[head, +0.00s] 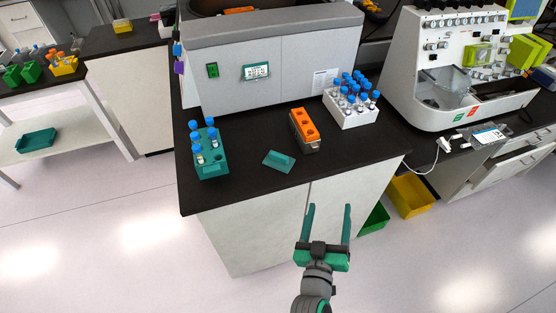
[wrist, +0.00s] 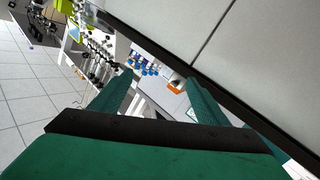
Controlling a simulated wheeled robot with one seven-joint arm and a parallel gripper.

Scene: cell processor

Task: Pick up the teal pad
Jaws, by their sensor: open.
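The teal pad (head: 279,161) is a small flat teal piece lying on the black counter top, near its front edge, in the head view. My gripper (head: 329,208) has two teal fingers, spread apart and empty. In the head view it shows in front of the counter's cabinet face, below and to the right of the pad, and apart from it. In the wrist view the open fingers (wrist: 160,85) point toward the counter edge. I cannot make out the pad in the wrist view.
On the black counter (head: 235,193), a teal rack (head: 212,171) with blue-capped tubes stands left of the pad. An orange-topped block (head: 304,130) is close on its right, and a white tube rack (head: 350,118) beyond. A grey machine (head: 280,60) stands behind. Bins lie on the floor at right.

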